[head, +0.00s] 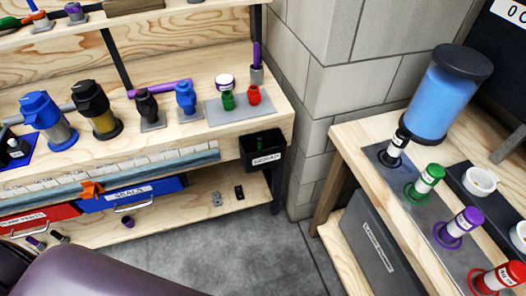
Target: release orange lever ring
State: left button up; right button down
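A small orange piece (91,189), which looks like the orange lever ring, sits at the front of the wooden workbench at the left. It is just below the grey-blue strip along the bench front and above the blue drawer. It is too small to tell how its lever is set. Neither of my grippers is in view, and nothing is seen touching the orange piece.
Blue and black filter housings (50,122) stand on the workbench (180,138). A black bin (262,150) hangs at its right end. A blue drawer (130,194) and a red drawer (38,221) are below. Concrete floor (270,245) is open between the benches.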

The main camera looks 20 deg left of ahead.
aim_at(26, 20)
jog(key=u, duration=1.75)
jog(key=i+j+z, duration=0.3)
jog(key=j, duration=0.25)
jog(key=i+j+z, duration=0.1)
jog(key=i+j, duration=0.15)
jog(key=i+j+z, duration=0.15)
jog(key=j, duration=0.3)
